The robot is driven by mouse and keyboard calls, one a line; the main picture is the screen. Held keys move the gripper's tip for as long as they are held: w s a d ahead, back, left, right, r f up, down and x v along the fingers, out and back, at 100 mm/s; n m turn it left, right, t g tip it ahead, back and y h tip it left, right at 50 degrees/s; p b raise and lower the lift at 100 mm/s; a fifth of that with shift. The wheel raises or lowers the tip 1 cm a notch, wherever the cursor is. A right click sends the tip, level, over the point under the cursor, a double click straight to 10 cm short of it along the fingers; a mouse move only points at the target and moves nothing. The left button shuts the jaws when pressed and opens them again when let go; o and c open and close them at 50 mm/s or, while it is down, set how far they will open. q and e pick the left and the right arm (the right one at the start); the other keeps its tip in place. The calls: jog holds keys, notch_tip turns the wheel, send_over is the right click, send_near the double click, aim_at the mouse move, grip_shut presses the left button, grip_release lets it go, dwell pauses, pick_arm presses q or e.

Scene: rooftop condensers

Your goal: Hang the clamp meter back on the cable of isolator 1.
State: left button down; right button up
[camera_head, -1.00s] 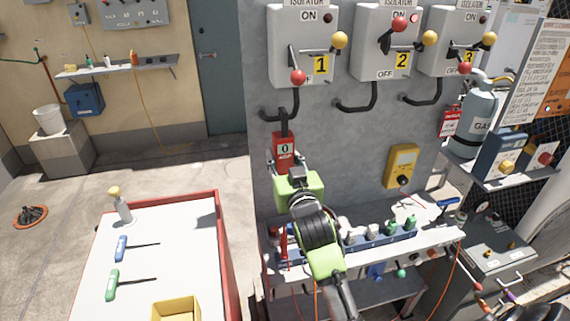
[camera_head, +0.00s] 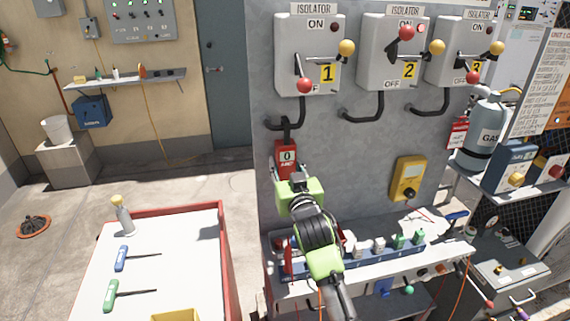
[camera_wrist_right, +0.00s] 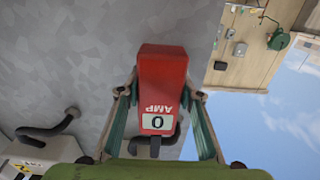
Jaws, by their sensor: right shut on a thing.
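The red clamp meter (camera_head: 287,158) is upright in front of the grey panel, its display showing 0. Its black jaw (camera_head: 287,128) overlaps the black cable (camera_head: 297,108) under isolator 1 (camera_head: 308,50); I cannot tell whether the jaw is closed around it. My right gripper (camera_head: 288,176) is shut on the meter's lower body. In the right wrist view the meter (camera_wrist_right: 163,75) appears upside down between the fingers of the gripper (camera_wrist_right: 161,94), with its jaw against the cable (camera_wrist_right: 172,135). My left gripper is out of view.
Isolators 2 (camera_head: 393,50) and 3 (camera_head: 460,50) hang to the right with their own cables. A yellow meter (camera_head: 408,178) is on the panel. A shelf with a blue rack (camera_head: 372,251) lies below. A red-edged table (camera_head: 190,255) with screwdrivers stands left.

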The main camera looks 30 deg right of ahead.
jog(key=o, duration=1.3)
